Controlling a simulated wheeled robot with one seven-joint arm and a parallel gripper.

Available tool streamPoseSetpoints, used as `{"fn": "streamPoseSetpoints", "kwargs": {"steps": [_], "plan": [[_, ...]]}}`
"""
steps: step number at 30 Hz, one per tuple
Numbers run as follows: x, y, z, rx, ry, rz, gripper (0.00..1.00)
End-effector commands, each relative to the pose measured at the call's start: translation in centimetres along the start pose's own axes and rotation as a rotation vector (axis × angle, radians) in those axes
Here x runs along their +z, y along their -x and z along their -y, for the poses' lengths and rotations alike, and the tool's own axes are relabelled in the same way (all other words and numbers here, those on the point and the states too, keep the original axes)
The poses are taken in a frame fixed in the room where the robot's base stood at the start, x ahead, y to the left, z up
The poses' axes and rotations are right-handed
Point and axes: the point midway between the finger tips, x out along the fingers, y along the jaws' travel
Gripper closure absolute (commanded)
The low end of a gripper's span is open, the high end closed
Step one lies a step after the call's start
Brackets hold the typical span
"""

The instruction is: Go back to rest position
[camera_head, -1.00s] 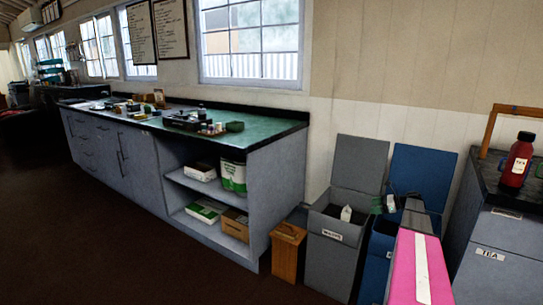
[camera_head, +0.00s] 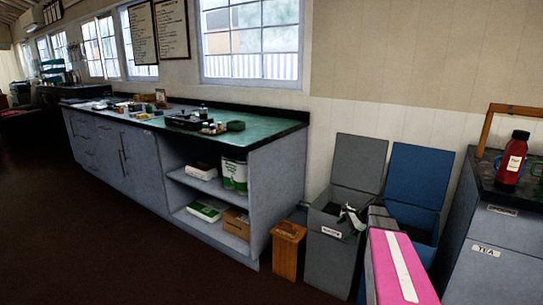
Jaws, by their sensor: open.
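My gripper (camera_head: 351,217) is small and dark in the head view. It is over the front right part of the open grey bin (camera_head: 325,222), at the end of my pink arm link. Its fingers are spread open, and I see nothing held between them. A small white shape shows at the gripper, at the bin's mouth. I cannot tell whether it is part of the gripper or a thing in the bin behind it.
An open blue bin (camera_head: 415,180) stands right of the grey one, partly behind my arm. A small wooden bin (camera_head: 287,250) is at left. A long green-topped counter (camera_head: 265,125) runs along the wall. A red bottle (camera_head: 512,160) stands on the right cabinet (camera_head: 500,240).

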Motion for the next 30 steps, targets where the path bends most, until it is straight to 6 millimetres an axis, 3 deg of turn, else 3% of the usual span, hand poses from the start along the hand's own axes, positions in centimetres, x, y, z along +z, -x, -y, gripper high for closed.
{"fn": "streamPoseSetpoints", "kwargs": {"steps": [1,6,15,21,30], "plan": [[2.7,-1.6,-2.4,0.053,0.095,-0.041,0.16],[7.9,-5.1,-7.7,0.236,0.444,-0.172,0.16],[14.4,-7.2,-16.0,0.573,1.034,-0.309,0.16],[15.9,-7.2,-17.9,0.691,1.225,-0.335,0.16],[16.0,-7.2,-17.9,0.707,1.249,-0.338,0.16]]}}
